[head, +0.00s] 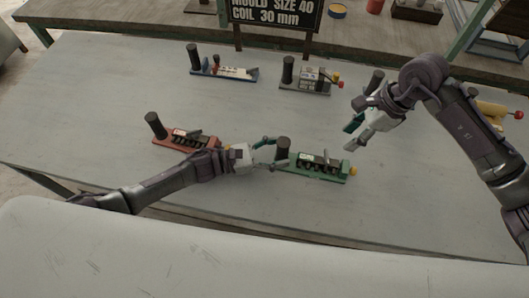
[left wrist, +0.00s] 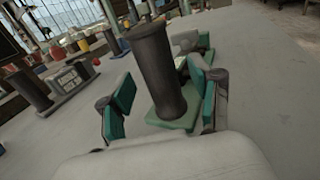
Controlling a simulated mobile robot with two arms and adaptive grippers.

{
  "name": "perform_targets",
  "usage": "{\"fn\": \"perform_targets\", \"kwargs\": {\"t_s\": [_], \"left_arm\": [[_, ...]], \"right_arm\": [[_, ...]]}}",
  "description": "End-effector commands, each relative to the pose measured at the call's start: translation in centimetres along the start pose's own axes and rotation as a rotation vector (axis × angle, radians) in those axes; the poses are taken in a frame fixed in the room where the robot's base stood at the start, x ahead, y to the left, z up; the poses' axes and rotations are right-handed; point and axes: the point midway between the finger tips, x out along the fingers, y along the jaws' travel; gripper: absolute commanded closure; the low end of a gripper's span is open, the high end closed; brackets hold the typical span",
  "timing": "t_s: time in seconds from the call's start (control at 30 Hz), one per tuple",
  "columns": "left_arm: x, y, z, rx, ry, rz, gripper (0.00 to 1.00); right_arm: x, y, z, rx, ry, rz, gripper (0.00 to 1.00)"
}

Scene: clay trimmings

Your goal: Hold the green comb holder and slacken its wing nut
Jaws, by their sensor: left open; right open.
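The green comb holder (head: 335,179) lies on the table at the front centre, with a dark upright post (head: 283,146) at its left end and a small yellow part (head: 353,171) at its right end. I cannot tell the wing nut's shape. My left gripper (head: 275,153) is open, its fingers on either side of the post. In the left wrist view the post (left wrist: 155,60) stands between the teal finger pads with gaps beside it, above the green base (left wrist: 180,122). My right gripper (head: 348,136) is open and empty, above and behind the holder's right end.
A red holder (head: 186,140) lies to the left, partly behind my left arm. A blue holder (head: 228,72) and a grey holder (head: 306,82) lie farther back. A yellow holder (head: 490,108) is at the right, partly hidden by my right arm. A sign (head: 275,14) stands at the back.

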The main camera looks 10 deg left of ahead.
Motion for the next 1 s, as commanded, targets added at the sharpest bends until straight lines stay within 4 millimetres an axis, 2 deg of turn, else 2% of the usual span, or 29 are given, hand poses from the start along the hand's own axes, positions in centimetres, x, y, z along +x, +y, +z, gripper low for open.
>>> {"fn": "perform_targets", "kwargs": {"t_s": [0.13,0.43,0.8,0.97,1.0], "left_arm": [[1.03,-0.04,0.03,0.000,0.000,-0.002,0.36],[1.19,-0.04,0.01,0.000,0.000,-0.001,0.38],[1.16,-0.04,0.01,-0.001,0.000,-0.001,1.00],[1.15,-0.04,0.00,-0.001,0.000,-0.001,1.00],[1.15,-0.04,0.00,-0.001,0.000,-0.001,1.00]], "right_arm": [[0.00,0.00,0.00,0.000,0.000,0.000,0.58],[0.00,0.00,0.00,0.000,0.000,0.000,0.58],[0.00,0.00,0.00,0.000,0.000,0.000,0.58],[0.00,0.00,0.00,0.000,0.000,0.000,0.58],[0.00,0.00,0.01,0.000,0.000,0.000,0.65]]}}
